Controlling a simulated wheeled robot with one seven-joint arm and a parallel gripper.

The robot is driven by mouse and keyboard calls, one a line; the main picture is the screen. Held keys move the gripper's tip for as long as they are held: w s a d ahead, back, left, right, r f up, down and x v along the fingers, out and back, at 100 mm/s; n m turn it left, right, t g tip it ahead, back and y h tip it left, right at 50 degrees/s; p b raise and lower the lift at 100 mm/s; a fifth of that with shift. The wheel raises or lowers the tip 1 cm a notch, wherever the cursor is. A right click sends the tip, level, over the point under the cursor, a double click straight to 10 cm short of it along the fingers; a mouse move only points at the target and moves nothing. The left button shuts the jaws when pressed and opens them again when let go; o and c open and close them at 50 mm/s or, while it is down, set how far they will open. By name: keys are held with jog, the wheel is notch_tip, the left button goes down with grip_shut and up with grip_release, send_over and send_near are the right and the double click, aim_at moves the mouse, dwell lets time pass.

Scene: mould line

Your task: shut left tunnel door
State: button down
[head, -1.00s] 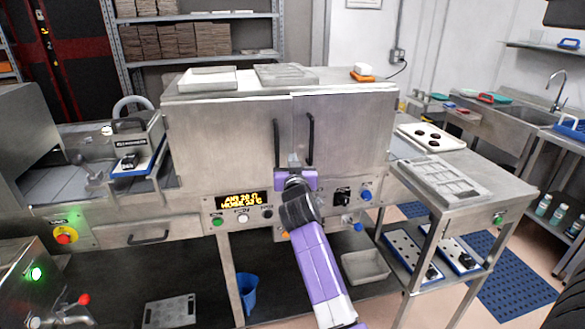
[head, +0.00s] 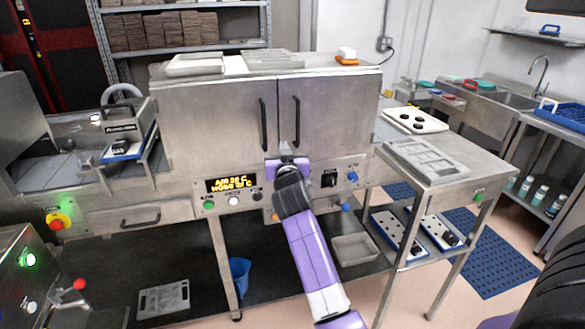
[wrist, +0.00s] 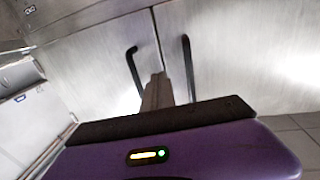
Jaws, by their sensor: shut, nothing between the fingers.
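The tunnel is a steel cabinet with two doors. The left tunnel door (head: 205,130) has a dark vertical handle (head: 263,124) near its inner edge and looks flush, or nearly so, with the right door (head: 340,120). The right door has its own dark handle (head: 296,122). My gripper (head: 284,148) is shut and empty, low in front of the seam, between the two handles. In the wrist view its narrow fingers (wrist: 157,92) point at the seam, between the left door's handle (wrist: 133,70) and the right one (wrist: 187,68). Whether the fingertips touch a door I cannot tell.
A control panel (head: 232,184) with a lit display and knobs is below the doors. Trays (head: 195,65) lie on the cabinet top. A side table (head: 440,172) with a mould stands at the right, and a conveyor housing (head: 110,140) at the left.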

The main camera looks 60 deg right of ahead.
jog(key=s+b+v, duration=0.1)
jog(key=b+v, duration=0.1)
jog(key=v, duration=0.6)
jog(key=shift+s, duration=0.3)
jog(key=shift+d, duration=0.15)
